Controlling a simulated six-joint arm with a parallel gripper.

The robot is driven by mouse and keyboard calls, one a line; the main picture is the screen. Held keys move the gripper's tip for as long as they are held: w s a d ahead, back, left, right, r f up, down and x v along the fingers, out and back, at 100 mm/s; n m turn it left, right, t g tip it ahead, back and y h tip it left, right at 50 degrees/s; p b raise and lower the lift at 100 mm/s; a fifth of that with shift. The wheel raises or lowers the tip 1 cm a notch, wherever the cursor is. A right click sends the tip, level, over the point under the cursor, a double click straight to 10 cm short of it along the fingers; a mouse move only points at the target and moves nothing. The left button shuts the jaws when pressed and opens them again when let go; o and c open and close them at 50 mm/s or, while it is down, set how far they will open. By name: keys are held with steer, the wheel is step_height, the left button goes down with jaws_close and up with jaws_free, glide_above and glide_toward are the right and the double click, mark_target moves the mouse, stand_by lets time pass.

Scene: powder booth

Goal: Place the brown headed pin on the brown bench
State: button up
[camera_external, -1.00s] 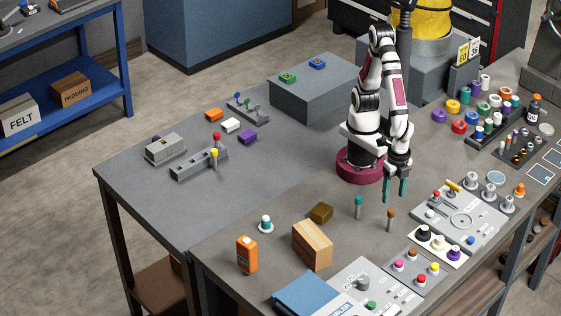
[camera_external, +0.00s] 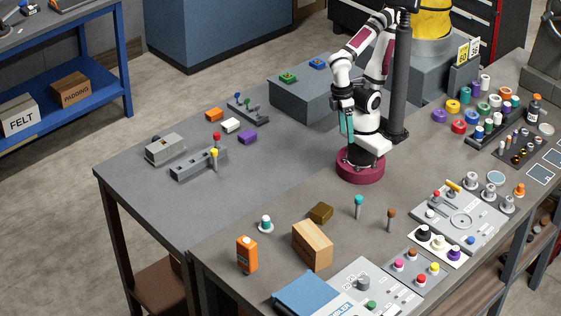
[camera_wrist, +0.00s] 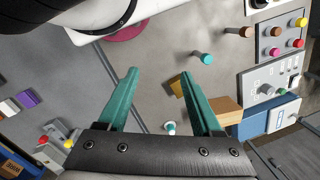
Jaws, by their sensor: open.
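The brown headed pin (camera_external: 391,217) stands upright on the brownish-grey bench top (camera_external: 285,245), right of a teal-headed pin. It also shows near the top right of the wrist view (camera_wrist: 246,32). My gripper (camera_external: 346,128) hangs left of the pin and well away from it, beside my own arm and above the bench. Its two teal fingers are spread in the wrist view (camera_wrist: 158,71), with nothing between them. A dark brown block (camera_external: 321,213) lies on the same bench top, left of both pins.
The teal-headed pin (camera_external: 359,205) stands near the brown one. A wooden box (camera_external: 312,245), an orange bottle (camera_external: 247,254) and control panels (camera_external: 458,220) surround the front area. A grey bench (camera_external: 290,150) adjoins at the left, with a grey raised block (camera_external: 320,95) behind.

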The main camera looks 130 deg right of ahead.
steer(key=n+g+h, duration=0.1)
steer(key=n, duration=0.2)
steer(key=n+t+h, duration=0.5)
steer(key=n+t, duration=0.9)
steer(key=n, duration=2.1)
glide_toward(390, 220)
step_height(390, 220, up, 3)
steer(key=s, duration=0.3)
steer(key=shift+w+d+f+t+y, duration=0.25)
steer(key=shift+d+f+t+y, duration=0.05)
steer(key=shift+f+t, duration=0.1)
steer(key=x, duration=1.4)
steer(key=shift+w+f, duration=0.2)
steer(key=shift+w, duration=0.2)
jaws_close()
